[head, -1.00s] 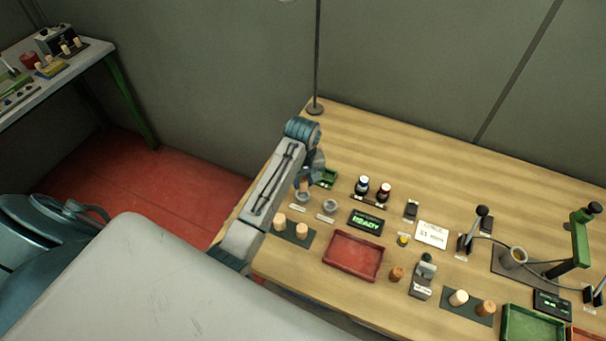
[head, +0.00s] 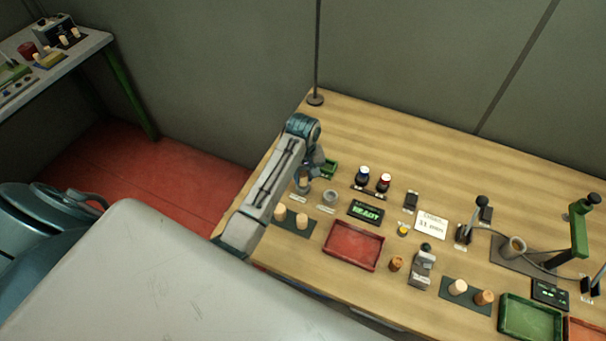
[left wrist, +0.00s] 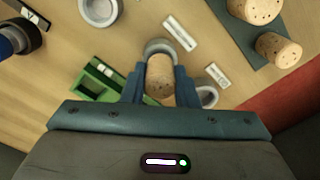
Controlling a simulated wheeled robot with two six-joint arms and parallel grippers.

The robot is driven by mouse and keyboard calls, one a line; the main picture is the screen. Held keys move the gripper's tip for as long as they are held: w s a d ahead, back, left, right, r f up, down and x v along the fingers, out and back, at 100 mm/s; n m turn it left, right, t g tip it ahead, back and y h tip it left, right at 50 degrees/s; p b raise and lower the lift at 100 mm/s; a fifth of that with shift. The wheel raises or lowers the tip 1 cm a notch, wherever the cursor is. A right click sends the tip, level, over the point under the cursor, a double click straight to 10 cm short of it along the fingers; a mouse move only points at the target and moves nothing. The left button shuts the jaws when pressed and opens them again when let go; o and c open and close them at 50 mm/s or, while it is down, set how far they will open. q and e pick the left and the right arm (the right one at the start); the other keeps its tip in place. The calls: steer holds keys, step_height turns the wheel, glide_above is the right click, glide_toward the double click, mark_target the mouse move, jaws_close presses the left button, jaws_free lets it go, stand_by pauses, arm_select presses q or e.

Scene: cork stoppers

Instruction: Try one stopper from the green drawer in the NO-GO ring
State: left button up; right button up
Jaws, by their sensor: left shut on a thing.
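My left gripper (left wrist: 160,88) is shut on a tan cork stopper (left wrist: 160,80), held between its two blue fingers. In the left wrist view the stopper overlaps a grey ring (left wrist: 157,44); I cannot tell whether it is in the ring or above it. Another grey ring (left wrist: 98,10) lies to the upper left, and a third round grey piece (left wrist: 207,95) shows partly beside the right finger. Two small white labels (left wrist: 180,33) are too small to read. A green compartmented drawer (left wrist: 97,82) is left of the fingers. In the head view my left gripper (head: 306,178) is over the bench's left end.
Two corks stand on a dark mat (head: 292,232) in front of the rings. A red tray (head: 353,246), a READY display (head: 366,212) and two ink bottles (head: 373,180) are to the right.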

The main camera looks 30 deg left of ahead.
steer(key=shift+a, duration=0.3)
arm_select(q)
steer(key=shift+f, duration=0.55)
arm_select(e)
steer(key=shift+w+d, duration=0.1)
steer(key=shift+d, duration=0.15)
stand_by(0.3)
arm_select(q)
steer(key=o, duration=1)
